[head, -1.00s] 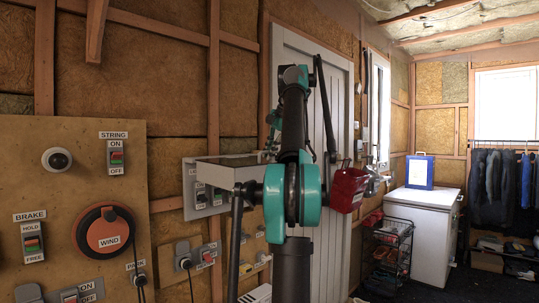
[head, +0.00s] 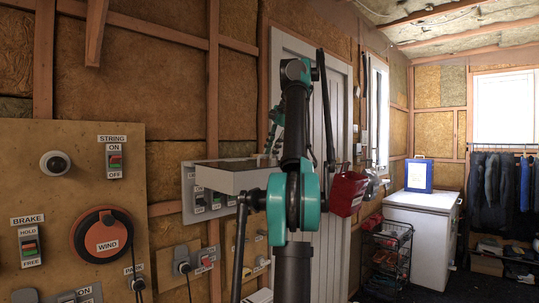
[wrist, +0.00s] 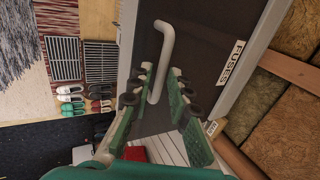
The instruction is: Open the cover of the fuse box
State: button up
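The fuse box (head: 188,207) is a grey box on the wall in the head view. Its cover (head: 228,180) stands out from the wall, swung up, with switches showing beneath it. In the wrist view the cover is a dark panel (wrist: 212,45) with a grey rim and a "FUSES" label (wrist: 231,63). A bent grey handle (wrist: 166,42) sits on it. My gripper (wrist: 161,72) has its green fingers on either side of the handle, with some gap between the tips; contact is unclear. In the head view my arm partly hides the gripper.
A board with switches and an orange WIND dial (head: 107,246) is at the left. Lower switches (head: 184,267) sit below the fuse box. A white door (head: 335,125) is behind my arm. A red box (head: 347,192) and a white freezer (head: 420,230) are to the right.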

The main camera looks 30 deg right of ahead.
jog(key=s+d, duration=0.4)
jog(key=s, duration=0.7)
dwell(0.3)
